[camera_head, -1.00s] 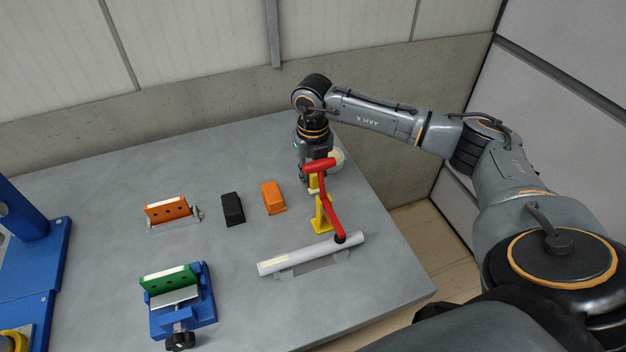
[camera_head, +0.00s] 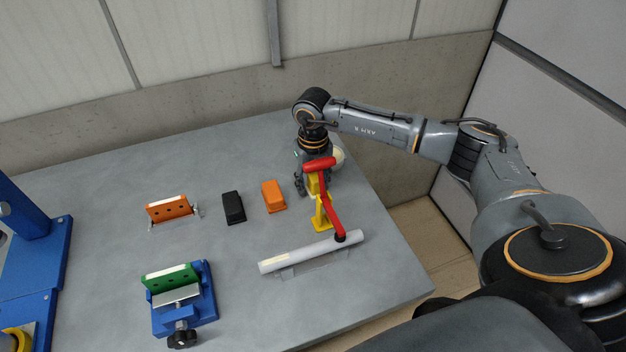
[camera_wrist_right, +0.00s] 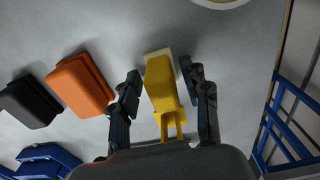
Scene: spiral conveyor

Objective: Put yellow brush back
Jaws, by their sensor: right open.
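The yellow brush (camera_wrist_right: 160,80) stands on the table between the two fingers of my right gripper (camera_wrist_right: 162,88) in the right wrist view. A pale strip shows along its far edge. The fingers are open, with a gap on each side of the brush. In the head view my right gripper (camera_head: 313,186) is low over the table's right part. The brush (camera_head: 313,184) is partly hidden there behind the red-handled tool (camera_head: 331,205). My left gripper is not in view.
An orange block (camera_head: 273,196) and a black block (camera_head: 233,207) lie left of my gripper. A yellow stand (camera_head: 322,218) and a grey-white tube (camera_head: 310,252) are in front. A blue vise (camera_head: 205,300) holds a green piece (camera_head: 170,278). An orange holed piece (camera_head: 168,208) is farther left.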

